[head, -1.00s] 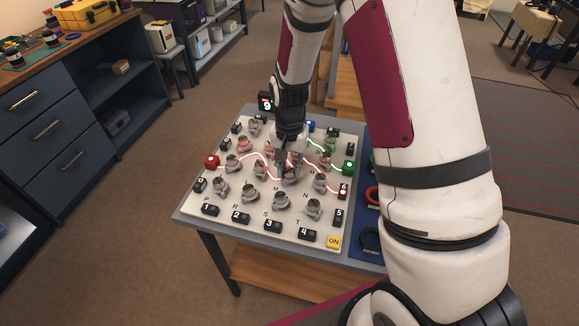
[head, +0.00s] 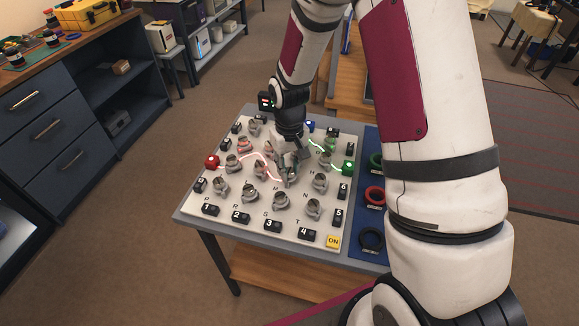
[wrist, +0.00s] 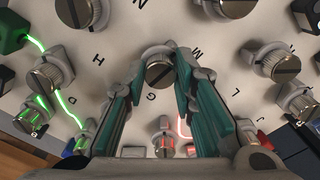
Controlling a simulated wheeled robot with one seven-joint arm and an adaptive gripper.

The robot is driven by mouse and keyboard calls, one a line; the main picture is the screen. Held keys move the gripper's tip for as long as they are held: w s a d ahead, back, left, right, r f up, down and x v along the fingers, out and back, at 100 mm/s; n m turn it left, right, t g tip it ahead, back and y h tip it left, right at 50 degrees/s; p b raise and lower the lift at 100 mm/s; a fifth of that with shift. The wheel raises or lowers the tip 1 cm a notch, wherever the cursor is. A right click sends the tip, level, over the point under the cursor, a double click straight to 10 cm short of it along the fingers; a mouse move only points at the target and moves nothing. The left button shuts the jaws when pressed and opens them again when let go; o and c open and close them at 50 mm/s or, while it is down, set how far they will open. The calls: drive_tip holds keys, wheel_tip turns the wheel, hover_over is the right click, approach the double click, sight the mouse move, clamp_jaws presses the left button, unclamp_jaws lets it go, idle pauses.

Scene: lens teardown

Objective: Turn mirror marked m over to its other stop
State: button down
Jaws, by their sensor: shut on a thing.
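My gripper (wrist: 160,62) is shut on this knob, one teal-lined finger on each side, and the slot lies diagonally. In the head view my gripper (head: 288,170) points down at the middle of the board and mostly hides the mirror. A red beam from the red box (head: 212,162) runs to the held mirror; I see no red beam beyond it.
Similar knobbed mirrors stand close around, such as one below left (head: 281,201) and one to the right (head: 320,183). Numbered black boxes (head: 272,226) line the edges. A green beam meets the green box (head: 347,167). A yellow ON button (head: 333,241) sits at the front corner.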

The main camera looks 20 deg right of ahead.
sight(289, 170)
drive_tip(key=n, duration=0.4)
drive_tip(key=shift+n+p, duration=0.75)
drive_tip(key=shift+n, duration=2.15)
drive_tip(key=c, duration=1.3)
unclamp_jaws()
drive_tip(key=shift+r, duration=6)
